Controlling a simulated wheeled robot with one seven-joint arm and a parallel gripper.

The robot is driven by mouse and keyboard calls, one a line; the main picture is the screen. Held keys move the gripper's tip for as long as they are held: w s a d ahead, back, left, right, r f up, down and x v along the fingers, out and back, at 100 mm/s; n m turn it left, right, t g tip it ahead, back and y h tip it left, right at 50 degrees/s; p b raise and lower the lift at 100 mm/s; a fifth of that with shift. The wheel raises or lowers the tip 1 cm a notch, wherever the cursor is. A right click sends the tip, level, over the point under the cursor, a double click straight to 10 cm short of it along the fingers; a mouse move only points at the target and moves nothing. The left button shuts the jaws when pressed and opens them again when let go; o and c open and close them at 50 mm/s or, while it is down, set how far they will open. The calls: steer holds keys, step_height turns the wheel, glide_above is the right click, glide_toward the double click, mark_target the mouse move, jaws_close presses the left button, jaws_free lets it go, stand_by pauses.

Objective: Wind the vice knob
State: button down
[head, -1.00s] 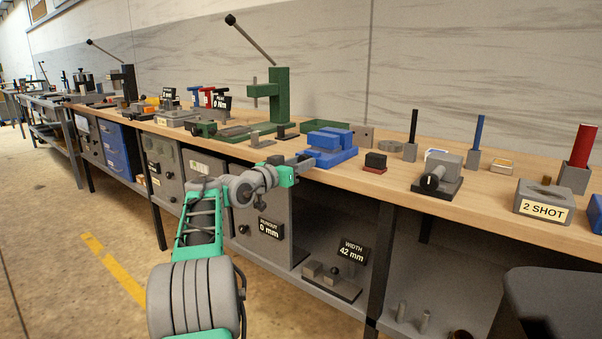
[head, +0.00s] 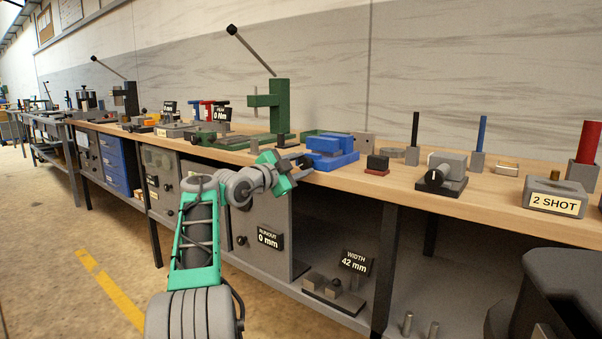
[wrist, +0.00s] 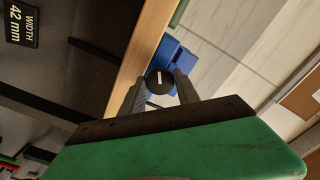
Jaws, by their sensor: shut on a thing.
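The blue vice (head: 330,150) sits at the front edge of the wooden bench, and its blue body also shows in the wrist view (wrist: 184,62). Its round dark knob (wrist: 160,80) with a white mark is between the two grey fingers of my gripper (wrist: 161,86) in the wrist view. My gripper (head: 303,163) reaches the vice from the left in the head view and is shut on the knob. The wrist camera is tilted, so the bench edge runs diagonally. The exact finger contact is too small to make out in the head view.
A small dark block on a red base (head: 377,165) and a grey device with a black dial (head: 446,174) stand right of the vice. A green press (head: 270,112) stands behind to the left. Below is a shelf with a "WIDTH 42 mm" sign (head: 355,262).

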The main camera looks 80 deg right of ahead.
steer(key=m, duration=0.1)
steer(key=m+b, duration=0.1)
steer(key=m, duration=0.2)
steer(key=shift+f+m+b, duration=0.25)
steer(key=shift+m+b, duration=0.15)
steer(key=m, duration=0.5)
steer(key=shift+r, duration=0.1)
steer(key=c, duration=0.9)
jaws_free()
steer(key=shift+r, duration=0.15)
steer(key=v, duration=0.7)
steer(key=shift+w+a, duration=0.2)
steer(key=shift+a, duration=0.2)
steer(key=shift+p, duration=0.3)
